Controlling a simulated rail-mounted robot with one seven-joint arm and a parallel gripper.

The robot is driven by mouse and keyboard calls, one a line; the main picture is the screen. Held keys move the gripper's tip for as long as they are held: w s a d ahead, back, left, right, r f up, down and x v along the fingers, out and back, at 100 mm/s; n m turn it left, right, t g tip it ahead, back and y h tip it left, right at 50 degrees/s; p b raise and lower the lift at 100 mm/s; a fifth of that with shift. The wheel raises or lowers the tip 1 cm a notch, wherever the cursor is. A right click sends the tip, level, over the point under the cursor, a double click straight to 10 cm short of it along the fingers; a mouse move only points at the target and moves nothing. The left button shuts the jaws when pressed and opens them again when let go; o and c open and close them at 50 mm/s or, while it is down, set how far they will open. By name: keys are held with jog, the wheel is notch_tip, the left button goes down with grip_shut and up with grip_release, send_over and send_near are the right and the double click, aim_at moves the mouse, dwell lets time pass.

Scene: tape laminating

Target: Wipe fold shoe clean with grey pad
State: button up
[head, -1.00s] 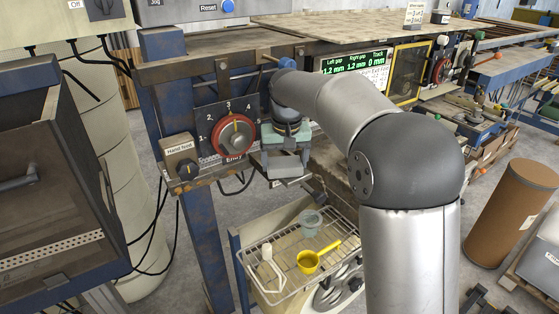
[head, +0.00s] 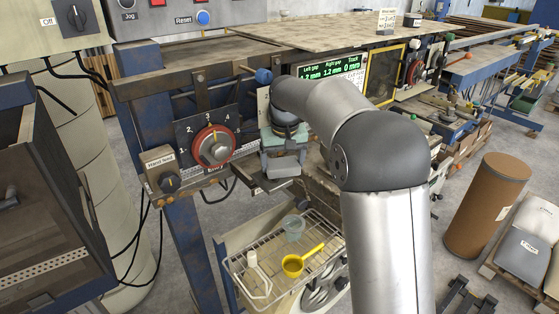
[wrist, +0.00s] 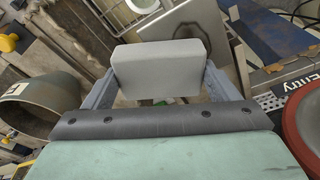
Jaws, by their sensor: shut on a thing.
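The grey pad (wrist: 158,70) is a light grey block with rounded edges. It sits between the two blue-grey fingers of my gripper (wrist: 160,88), which is shut on it. In the head view my gripper (head: 284,152), with its teal housing, hangs at the machine's front, right of the red dial. The pad (head: 284,167) shows below it. A grey metal piece (head: 262,186) projects just under and left of the pad; I cannot tell for sure that it is the fold shoe. I see no clear contact between pad and metal.
The red-rimmed dial (head: 213,148) and hand feed box (head: 161,170) are close on the left. A wire-rack cart (head: 262,285) below holds a yellow scoop (head: 293,265), a cup and a white bottle. A brown drum (head: 487,207) stands at right.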

aim_at(260, 182)
jog(key=shift+s+a+b, duration=0.2)
jog(key=shift+s+a, duration=0.55)
jog(key=shift+a, duration=0.3)
jog(key=shift+s+a+b, duration=0.25)
jog(key=shift+s+a, duration=0.45)
jog(key=shift+a, duration=0.3)
jog(key=shift+s+a+b, duration=0.2)
jog(key=shift+s+a, duration=0.55)
jog(key=shift+a, duration=0.3)
jog(key=shift+r, duration=0.1)
notch_tip(260, 182, up, 3)
jog(key=shift+f+p, duration=0.2)
jog(key=shift+p, duration=0.95)
jog(key=shift+r, duration=1.65)
jog(key=shift+r, duration=0.15)
notch_tip(260, 182, up, 3)
jog(key=shift+f, duration=0.15)
jog(key=shift+d, duration=0.15)
